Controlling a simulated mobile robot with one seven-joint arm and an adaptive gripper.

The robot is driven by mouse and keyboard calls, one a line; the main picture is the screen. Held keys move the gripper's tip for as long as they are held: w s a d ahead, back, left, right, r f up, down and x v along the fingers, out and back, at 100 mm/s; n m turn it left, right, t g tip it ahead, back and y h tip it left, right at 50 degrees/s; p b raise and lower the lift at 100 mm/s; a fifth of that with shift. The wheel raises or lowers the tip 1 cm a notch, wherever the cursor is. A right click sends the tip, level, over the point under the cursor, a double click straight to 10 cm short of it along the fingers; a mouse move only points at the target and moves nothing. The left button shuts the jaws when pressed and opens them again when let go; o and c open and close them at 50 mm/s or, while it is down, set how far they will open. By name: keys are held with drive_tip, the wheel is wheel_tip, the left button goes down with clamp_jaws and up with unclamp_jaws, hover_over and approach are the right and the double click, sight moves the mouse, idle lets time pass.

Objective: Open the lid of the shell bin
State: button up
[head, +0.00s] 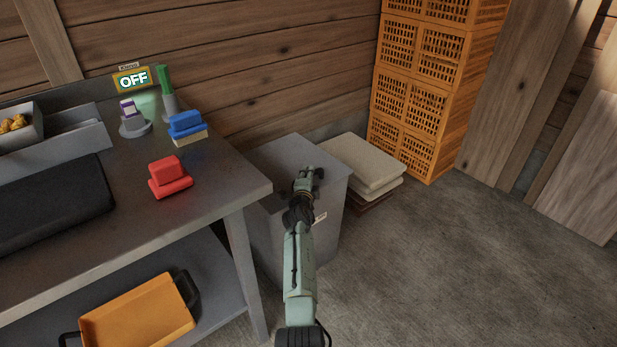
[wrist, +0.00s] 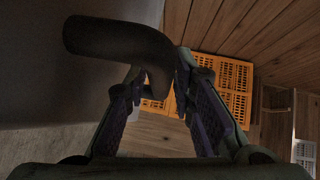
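The shell bin (head: 330,229) is a grey box standing on the floor beside the table's right end. Its grey lid (head: 287,152) lies flat and shut on top. My gripper (head: 308,174) is at the lid's front edge in the head view and hides part of it. In the wrist view a dark, curved handle (wrist: 115,40) runs in from the left, and its bent end lies between my fingertips (wrist: 158,78). The fingers are apart, with a gap showing beside the handle. The handle is nearer the right finger; I cannot tell whether it touches.
The metal table (head: 215,190) bounds the left, with a red block (head: 170,173) and a blue-topped brush (head: 187,125) on it. Pale folded sacks (head: 362,160) lie behind the bin. Orange crates (head: 425,95) stand at the back. The floor to the right is clear.

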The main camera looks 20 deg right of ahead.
drive_tip(key=shift+c, duration=0.2)
clamp_jaws()
idle(0.4)
